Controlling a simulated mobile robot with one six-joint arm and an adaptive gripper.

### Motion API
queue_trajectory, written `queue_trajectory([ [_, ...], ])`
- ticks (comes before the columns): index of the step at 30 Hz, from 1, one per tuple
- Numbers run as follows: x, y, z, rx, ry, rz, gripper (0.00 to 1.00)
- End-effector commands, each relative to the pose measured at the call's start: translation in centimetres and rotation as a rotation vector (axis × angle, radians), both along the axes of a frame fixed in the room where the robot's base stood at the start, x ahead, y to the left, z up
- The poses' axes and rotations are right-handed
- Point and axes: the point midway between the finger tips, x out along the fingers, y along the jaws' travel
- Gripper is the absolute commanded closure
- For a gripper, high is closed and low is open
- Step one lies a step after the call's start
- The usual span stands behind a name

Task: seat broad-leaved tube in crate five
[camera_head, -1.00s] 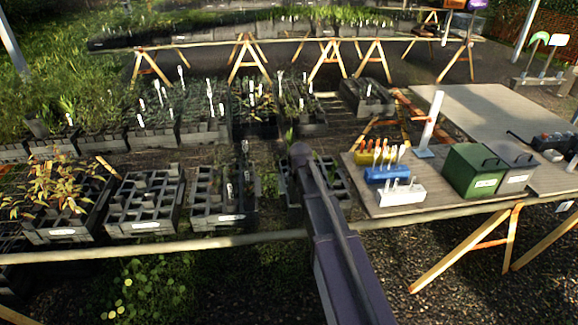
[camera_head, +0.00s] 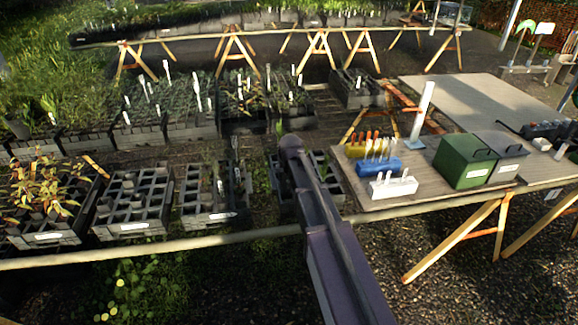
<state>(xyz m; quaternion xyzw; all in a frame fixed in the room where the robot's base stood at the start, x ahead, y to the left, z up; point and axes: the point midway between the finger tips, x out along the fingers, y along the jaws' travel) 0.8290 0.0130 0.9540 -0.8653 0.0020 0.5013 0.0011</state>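My arm reaches forward from the bottom edge to the front row of black crates, and its near link hides my gripper. A green leaf tip (camera_head: 279,128) shows just beyond the arm's end; I cannot tell whether its tube is held or stands in a crate. The front row has a crate with reddish-yellow plants (camera_head: 45,238), a mostly empty celled crate (camera_head: 133,228), another celled crate with a few white labels (camera_head: 207,217), and a crate (camera_head: 335,189) partly hidden behind my arm. The crate labels are too small to read, so I cannot tell which is crate five.
A pale rail (camera_head: 150,250) runs along the crates' front. On the right, a trestle table (camera_head: 420,190) holds yellow, blue and white label blocks (camera_head: 393,187), a green box (camera_head: 464,163), a grey box (camera_head: 508,163) and a white post (camera_head: 423,110). More planted crates (camera_head: 140,137) stand behind.

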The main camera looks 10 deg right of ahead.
Motion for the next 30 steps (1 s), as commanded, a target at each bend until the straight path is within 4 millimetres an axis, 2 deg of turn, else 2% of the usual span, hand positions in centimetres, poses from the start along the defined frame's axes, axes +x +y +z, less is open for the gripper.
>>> queue_trajectory([
  [15, -0.1, -0.5, 1.3, 0.001, -0.003, 0.005, 0.92],
  [30, -0.1, -0.5, 1.3, 0.001, -0.004, 0.006, 0.92],
])
